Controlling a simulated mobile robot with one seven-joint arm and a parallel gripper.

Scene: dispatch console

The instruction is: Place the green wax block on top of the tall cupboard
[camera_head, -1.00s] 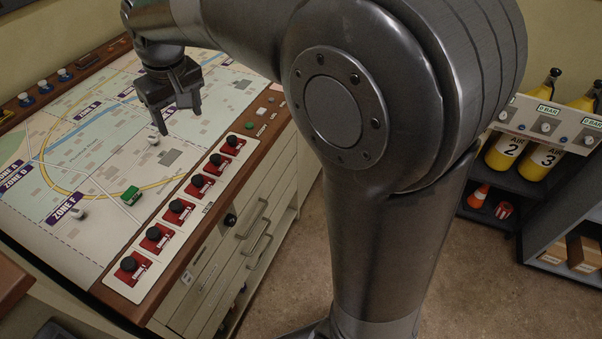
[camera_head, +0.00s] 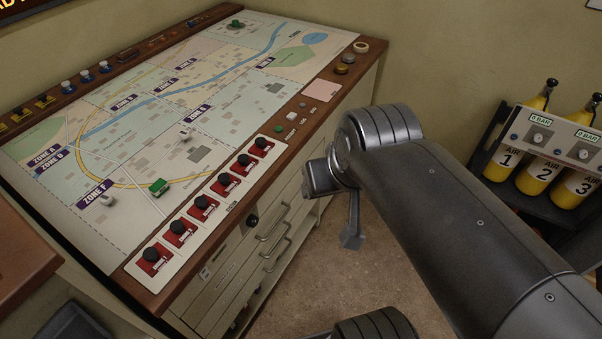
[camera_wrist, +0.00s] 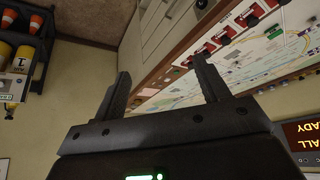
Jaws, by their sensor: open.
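My gripper shows in the wrist view (camera_wrist: 160,66) with its two fingers wide apart and nothing between them. In the head view one finger (camera_head: 351,238) hangs below my wrist, off the right side of the map console; the rest is hidden. A small green piece with a pale lower edge (camera_head: 158,187) lies on the console map near the Zone F label. It looks like a toy vehicle, and I cannot tell any green wax block for sure. A small green round thing (camera_head: 235,24) is at the map's far end. I cannot make out a tall cupboard.
The map console (camera_head: 135,270) has a row of red switches with black knobs (camera_head: 203,205) along its front edge, above drawers (camera_head: 275,235). Yellow air cylinders (camera_head: 538,175) stand in a dark rack at right. Bare floor (camera_head: 340,290) lies between.

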